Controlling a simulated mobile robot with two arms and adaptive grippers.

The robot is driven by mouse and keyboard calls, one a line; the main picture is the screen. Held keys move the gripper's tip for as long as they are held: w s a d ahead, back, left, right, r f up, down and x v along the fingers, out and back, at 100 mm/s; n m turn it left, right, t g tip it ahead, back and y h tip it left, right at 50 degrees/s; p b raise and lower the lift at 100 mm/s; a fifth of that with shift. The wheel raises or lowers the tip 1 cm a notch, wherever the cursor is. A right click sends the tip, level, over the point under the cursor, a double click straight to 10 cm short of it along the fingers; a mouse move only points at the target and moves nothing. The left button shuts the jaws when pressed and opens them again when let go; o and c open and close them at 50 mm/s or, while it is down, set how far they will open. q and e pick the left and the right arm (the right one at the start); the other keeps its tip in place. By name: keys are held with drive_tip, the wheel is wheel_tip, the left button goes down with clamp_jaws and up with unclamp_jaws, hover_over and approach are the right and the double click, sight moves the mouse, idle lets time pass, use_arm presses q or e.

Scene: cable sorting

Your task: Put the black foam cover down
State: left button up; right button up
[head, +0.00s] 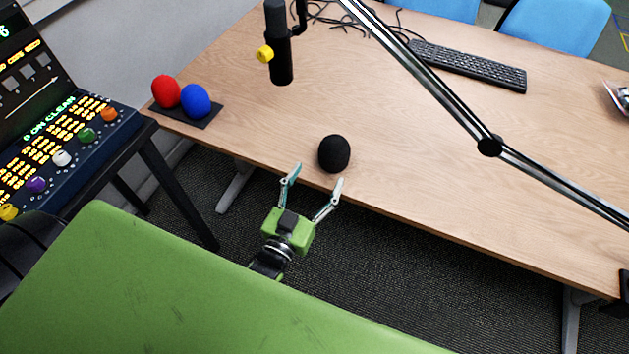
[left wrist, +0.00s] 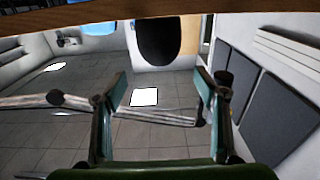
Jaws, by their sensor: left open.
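The black foam cover (head: 334,154) appears to rest on the wooden table near its front edge. It also shows in the left wrist view as a dark rounded shape (left wrist: 170,40) at the top, beyond the fingertips. My left gripper (head: 318,175) is open, its two fingers spread, just in front of the cover at the table edge. The fingers are apart from the cover and hold nothing. In the left wrist view the gap between the fingers (left wrist: 160,78) is empty. My right gripper is not in view.
Red (head: 166,91) and blue (head: 196,101) foam covers sit on a black mat (head: 205,117) at the table's left. A microphone (head: 279,50) hangs from a boom arm (head: 430,85) crossing above the table (head: 420,160). A keyboard (head: 470,66) and cables lie behind. A control panel (head: 70,150) stands left.

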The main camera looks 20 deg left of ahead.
use_arm(q)
drive_tip(key=shift+s, duration=0.3)
drive_tip(key=s+f+g, duration=0.3)
drive_tip(key=s+f, duration=0.2)
drive_tip(key=f, duration=0.6)
drive_tip(key=s+d+f+m+g+h, duration=0.1)
drive_tip(key=s+f+g, duration=0.25)
drive_tip(key=f, duration=0.75)
drive_tip(key=s+f+g, duration=0.3)
drive_tip(key=s+f, duration=0.3)
drive_tip(key=f, duration=0.5)
drive_tip(key=s+a+f+g, duration=0.2)
drive_tip(key=s+f, duration=0.2)
drive_tip(key=s, duration=0.4)
drive_tip(key=s+a+f+g+y, duration=0.1)
drive_tip(key=s+a+f+g, duration=0.1)
drive_tip(key=s+f, duration=0.3)
drive_tip(key=s+a+f+m+g, duration=0.1)
drive_tip(key=s+a+f+g, duration=0.2)
drive_tip(key=s, duration=0.8)
wheel_tip(320, 180, down, 2)
drive_tip(key=shift+f+g+y, duration=0.25)
drive_tip(key=shift+g+y, duration=0.05)
drive_tip(key=shift+g, duration=0.15)
drive_tip(key=shift+s, duration=0.1)
